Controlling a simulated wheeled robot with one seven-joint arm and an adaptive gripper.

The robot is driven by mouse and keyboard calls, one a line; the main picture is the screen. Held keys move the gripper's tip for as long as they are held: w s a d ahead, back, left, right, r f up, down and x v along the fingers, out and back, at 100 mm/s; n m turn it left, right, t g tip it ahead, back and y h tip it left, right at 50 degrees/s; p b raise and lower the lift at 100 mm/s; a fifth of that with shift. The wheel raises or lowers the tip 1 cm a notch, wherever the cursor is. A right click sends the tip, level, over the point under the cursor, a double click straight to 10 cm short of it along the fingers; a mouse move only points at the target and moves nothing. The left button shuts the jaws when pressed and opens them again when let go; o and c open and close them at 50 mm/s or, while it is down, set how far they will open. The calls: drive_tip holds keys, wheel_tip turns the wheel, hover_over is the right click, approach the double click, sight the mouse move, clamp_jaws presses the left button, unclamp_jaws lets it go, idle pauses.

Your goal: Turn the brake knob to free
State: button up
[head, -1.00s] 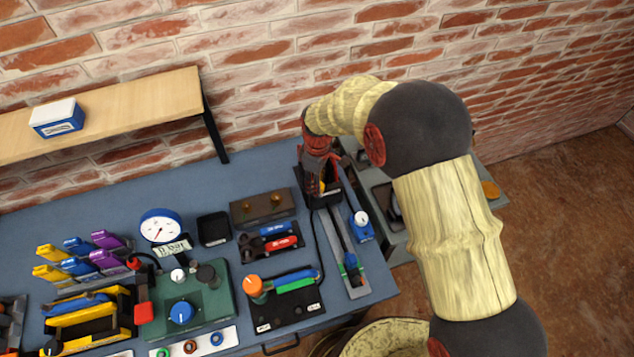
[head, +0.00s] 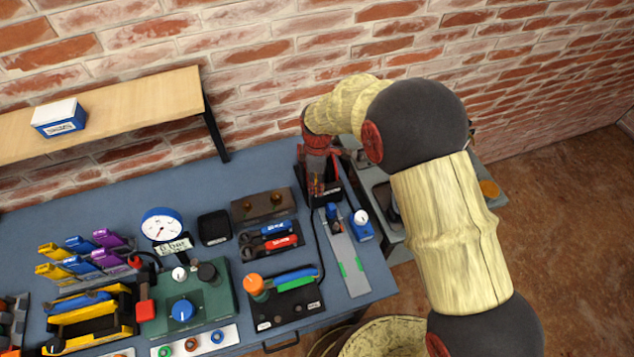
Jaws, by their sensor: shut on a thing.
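My gripper (head: 321,188), red and dark, points down at the black box (head: 333,199) at the table's back right, in the head view. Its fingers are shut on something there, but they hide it. I cannot tell for sure whether this is the brake knob or which way it points. In front of the box runs a grey rail (head: 356,285) with green marks. A dark slider with a blue top (head: 333,213) stands at the rail's far end, close to the gripper.
A blue box with a white knob (head: 361,218) stands right of the rail. Left are a black panel with an orange knob (head: 254,284), a green unit with a blue knob (head: 182,310), and a white gauge (head: 162,226). A cable runs from the black box.

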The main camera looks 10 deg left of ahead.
drive_tip(key=o, duration=1.2)
drive_tip(key=shift+c, duration=0.2)
wheel_tip(320, 180, up, 12)
drive_tip(key=shift+w, duration=0.15)
